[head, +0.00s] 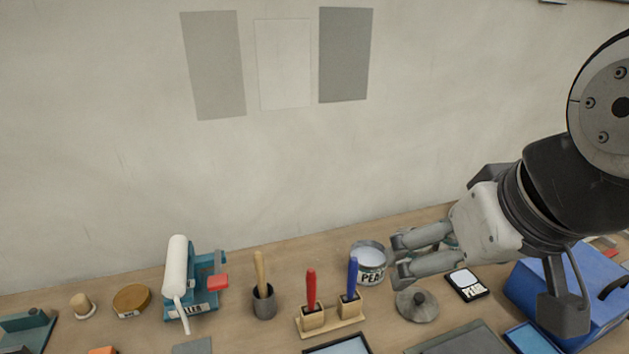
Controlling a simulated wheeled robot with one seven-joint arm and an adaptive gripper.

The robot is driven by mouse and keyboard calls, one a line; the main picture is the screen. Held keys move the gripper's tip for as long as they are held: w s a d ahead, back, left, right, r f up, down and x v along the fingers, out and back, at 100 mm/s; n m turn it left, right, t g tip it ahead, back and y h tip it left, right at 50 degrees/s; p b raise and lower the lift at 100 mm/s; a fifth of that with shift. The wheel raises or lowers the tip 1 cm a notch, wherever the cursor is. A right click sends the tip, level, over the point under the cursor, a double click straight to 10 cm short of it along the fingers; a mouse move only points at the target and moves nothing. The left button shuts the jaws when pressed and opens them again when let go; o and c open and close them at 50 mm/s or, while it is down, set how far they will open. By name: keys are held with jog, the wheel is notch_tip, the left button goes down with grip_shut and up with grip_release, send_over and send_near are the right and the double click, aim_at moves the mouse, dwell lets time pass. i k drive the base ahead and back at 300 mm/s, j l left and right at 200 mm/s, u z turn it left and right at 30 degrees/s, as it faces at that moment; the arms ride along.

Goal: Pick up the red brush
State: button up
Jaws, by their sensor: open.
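The red brush (311,290) stands upright, handle up, in the left cup of a small wooden holder (331,327) on the table. A blue-handled brush (352,276) stands in the holder's right cup. The bristle ends of both are hidden in the cups. My gripper (398,257) reaches in from the right, its fingers pointing left. It is open and empty. In the picture it is to the right of the red brush and a little higher, with the blue brush between them.
An open can (369,264) stands behind my fingertips. A grey lidded round thing (417,305) lies below them. A grey cup with a wooden handle (263,300) stands left of the red brush. A blue toolbox (570,290) is at the right. The wall (120,180) rises behind the table.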

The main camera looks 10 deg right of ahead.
aim_at(311, 278)
jog(key=u, duration=0.4)
jog(key=l+u, duration=0.75)
jog(key=k+j, duration=0.05)
jog(key=j, duration=0.05)
